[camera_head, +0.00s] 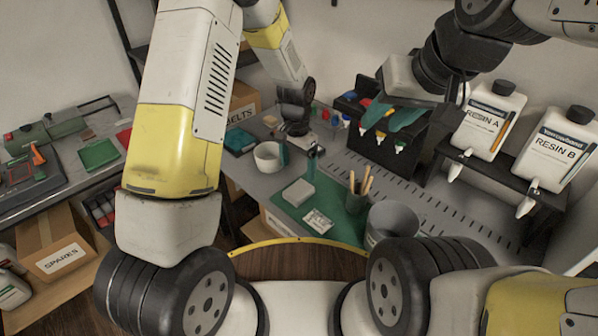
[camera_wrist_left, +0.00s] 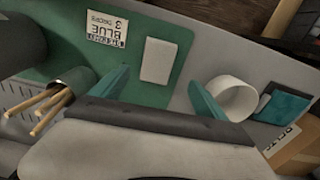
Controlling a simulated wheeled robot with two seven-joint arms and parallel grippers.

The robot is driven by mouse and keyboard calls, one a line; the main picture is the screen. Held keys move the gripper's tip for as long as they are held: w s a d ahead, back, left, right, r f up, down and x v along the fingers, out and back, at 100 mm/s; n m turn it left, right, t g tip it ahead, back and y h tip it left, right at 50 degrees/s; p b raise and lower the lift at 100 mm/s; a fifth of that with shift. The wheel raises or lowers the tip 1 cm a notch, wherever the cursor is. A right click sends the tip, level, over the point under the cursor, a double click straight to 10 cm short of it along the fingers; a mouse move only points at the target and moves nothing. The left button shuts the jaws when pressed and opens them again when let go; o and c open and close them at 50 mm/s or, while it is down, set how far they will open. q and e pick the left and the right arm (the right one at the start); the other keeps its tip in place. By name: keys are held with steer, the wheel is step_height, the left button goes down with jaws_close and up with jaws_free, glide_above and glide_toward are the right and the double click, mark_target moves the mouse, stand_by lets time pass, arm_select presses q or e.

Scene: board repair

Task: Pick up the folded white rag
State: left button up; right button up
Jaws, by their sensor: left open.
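The folded white rag (camera_head: 298,193) is a small pale block lying flat on the green mat (camera_head: 344,225). In the left wrist view the rag (camera_wrist_left: 158,61) lies just beyond the fingertips, between their lines. My left gripper (camera_head: 298,160) is open and empty, pointing down, with its teal fingers above and behind the rag. The fingers also show spread in the left wrist view (camera_wrist_left: 158,78). My right gripper (camera_head: 392,116) is at the upper right, in front of the bottle rack, with its teal fingers apart and nothing seen between them.
A white round container (camera_head: 268,157) stands left of the rag. A label card (camera_head: 318,221) lies in front of it. A green cup of sticks (camera_head: 357,195) and a grey bin (camera_head: 393,219) stand to the right.

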mark_target(299, 190)
arm_select(q)
steer(key=f, duration=0.8)
steer(key=shift+s+d+f, duration=0.2)
steer(key=shift+d+f, duration=0.05)
steer(key=shift+f, duration=0.05)
steer(key=c, duration=1.4)
steer(key=shift+c, duration=0.2)
steer(key=shift+r, duration=0.1)
steer(key=shift+r, duration=0.55)
step_height(299, 190, up, 2)
steer(key=shift+r, duration=0.1)
steer(key=s+r, duration=0.1)
steer(key=s, duration=1.5)
steer(key=shift+r, duration=0.25)
